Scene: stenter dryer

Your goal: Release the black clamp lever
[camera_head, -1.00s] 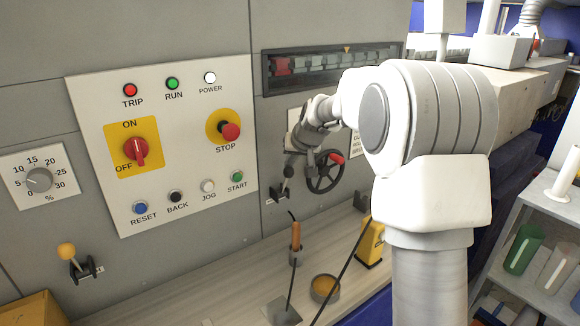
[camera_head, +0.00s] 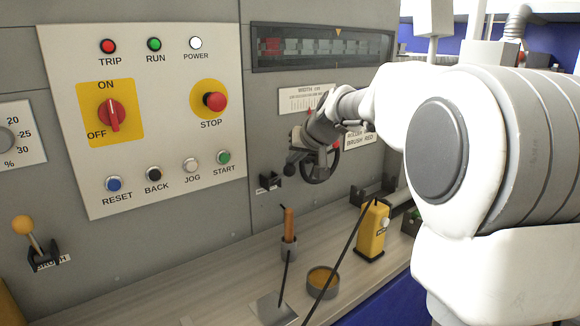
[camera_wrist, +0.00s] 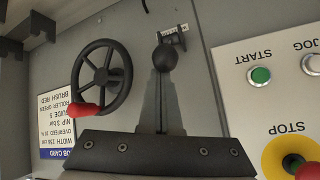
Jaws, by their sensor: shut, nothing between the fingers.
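The black clamp lever has a round black knob (camera_wrist: 165,57) and a small wall bracket (camera_wrist: 172,38) with a label beside it. In the head view its knob (camera_head: 290,169) stands out from the panel, up and right of its bracket (camera_head: 268,183). My gripper (camera_head: 301,160) is at the knob, just right of it. In the wrist view my gripper (camera_wrist: 164,76) is shut and empty, its tapered fingers ending at the knob. I cannot tell whether they touch it. The stem is mostly hidden behind the knob.
A black handwheel (camera_wrist: 102,78) with a red handle is close beside my gripper. The button panel (camera_head: 150,130) is on the other side. Below, the ledge holds an orange-handled tool (camera_head: 288,225), a round tin (camera_head: 322,282) and a yellow block (camera_head: 372,232).

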